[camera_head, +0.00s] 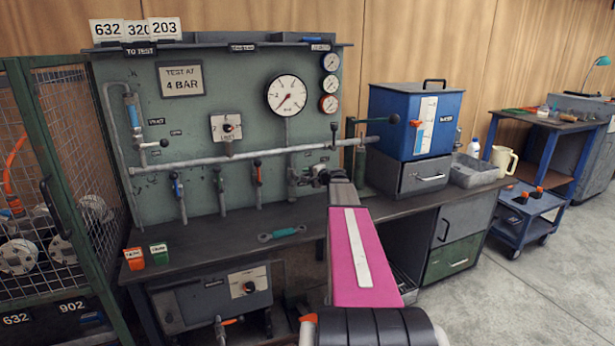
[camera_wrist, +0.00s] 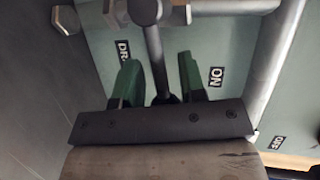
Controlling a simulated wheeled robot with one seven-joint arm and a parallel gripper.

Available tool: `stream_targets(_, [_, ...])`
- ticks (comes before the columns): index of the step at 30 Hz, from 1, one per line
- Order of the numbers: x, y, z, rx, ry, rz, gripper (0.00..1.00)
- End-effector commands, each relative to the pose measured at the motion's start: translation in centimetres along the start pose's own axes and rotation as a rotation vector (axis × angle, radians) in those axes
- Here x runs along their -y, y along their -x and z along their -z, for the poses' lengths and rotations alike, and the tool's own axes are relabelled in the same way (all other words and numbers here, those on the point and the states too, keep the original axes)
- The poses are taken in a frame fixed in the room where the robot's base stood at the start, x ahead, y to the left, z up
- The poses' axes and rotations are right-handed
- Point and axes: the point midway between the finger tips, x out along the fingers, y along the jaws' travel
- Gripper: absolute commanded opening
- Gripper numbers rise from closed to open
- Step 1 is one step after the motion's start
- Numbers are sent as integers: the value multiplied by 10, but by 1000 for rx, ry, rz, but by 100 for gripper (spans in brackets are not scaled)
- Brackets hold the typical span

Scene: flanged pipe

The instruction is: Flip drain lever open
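My gripper (camera_wrist: 160,70) is open, with one green finger on each side of a dark lever rod (camera_wrist: 156,50). Gaps show between the rod and both fingers. In the head view my gripper (camera_head: 318,177) is at the right part of the green test panel (camera_head: 200,90), below the pipe. My arm hides part of that area, and the drain lever is not clear there.
A long grey pipe (camera_head: 240,155) runs across the panel, with several small levers below it. A blue tank (camera_head: 405,120) stands at right.

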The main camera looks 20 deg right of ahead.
Motion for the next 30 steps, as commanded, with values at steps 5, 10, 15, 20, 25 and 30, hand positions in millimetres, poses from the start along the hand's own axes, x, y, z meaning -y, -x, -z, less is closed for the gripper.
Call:
stream_targets(5, [0,-4,0,0,0,0,38])
stream_targets(10, [0,-3,0,0,0,0,38])
stream_targets(15, [0,-3,0,-1,0,0,0])
stream_targets(20, [0,-3,1,-3,1,0,0])
stream_targets(25, [2,-3,2,-10,23,-9,0])
stream_targets(30, [7,-2,1,-25,91,-36,0])
